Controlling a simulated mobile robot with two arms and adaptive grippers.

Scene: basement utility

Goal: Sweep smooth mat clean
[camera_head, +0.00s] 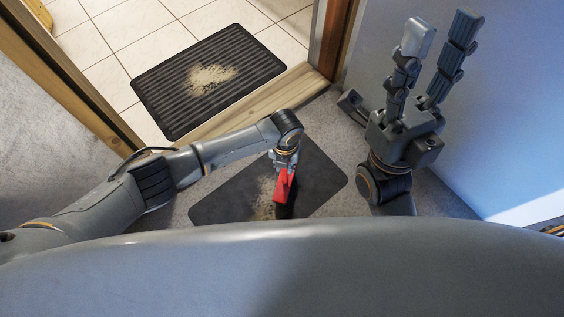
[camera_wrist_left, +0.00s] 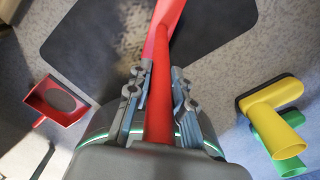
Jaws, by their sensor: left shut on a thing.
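The smooth dark mat (camera_head: 318,176) lies on the grey floor this side of the doorway, partly hidden by my arm and body. A patch of tan dirt (camera_head: 265,200) is on it, left of the red tool. My left gripper (camera_head: 286,168) is over the mat, shut on the handle of a red brush (camera_head: 284,185), whose dark lower end points down at the mat. In the left wrist view the red handle (camera_wrist_left: 158,115) runs between the fingers of the gripper (camera_wrist_left: 150,85); the mat (camera_wrist_left: 85,40) is beyond. My right gripper (camera_head: 442,35) is raised, fingers apart, empty.
A ribbed mat (camera_head: 170,100) with its own dirt patch (camera_head: 212,76) lies on tiles beyond the wooden threshold (camera_head: 250,107). In the left wrist view, a red dustpan (camera_wrist_left: 75,112) is at left, and yellow (camera_wrist_left: 272,94) and green (camera_wrist_left: 278,134) tools are at right.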

